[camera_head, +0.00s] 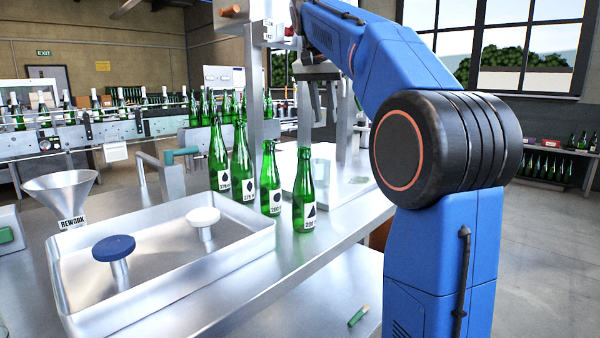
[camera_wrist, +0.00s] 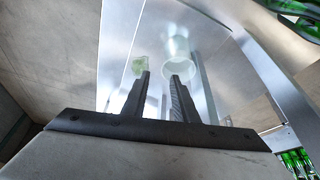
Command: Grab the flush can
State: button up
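A pale, open-topped can (camera_head: 319,170) stands on a white surface behind the green bottles in the head view; I take it as the flush can. In the wrist view the pale can (camera_wrist: 178,67) shows just beyond the right fingertip. My gripper (camera_head: 322,112) points down above the bench, higher than the can. In the wrist view my gripper (camera_wrist: 162,76) has its two fingers apart with nothing between them. Whether the right finger touches the can is unclear, but the head view shows a gap.
Several green bottles (camera_head: 305,190) stand along the bench in front of the can. A metal upright (camera_head: 256,90) rises left of my gripper. A steel tray (camera_head: 160,262) with a blue-topped post (camera_head: 114,248) and a white-topped post (camera_head: 203,217) lies nearer. A funnel (camera_head: 62,190) stands left.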

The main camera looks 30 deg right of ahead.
send_near(319, 166)
jog(key=w+d+f, duration=0.1)
jog(key=d+f, duration=0.3)
jog(key=f, duration=0.1)
jog(key=w+d+f, duration=0.1)
jog(key=d+f, duration=0.1)
jog(key=d, duration=0.1)
jog(key=shift+w+d+f, duration=0.15)
jog(key=shift+w+f, duration=0.1)
jog(key=shift+w, duration=0.1)
grip_shut()
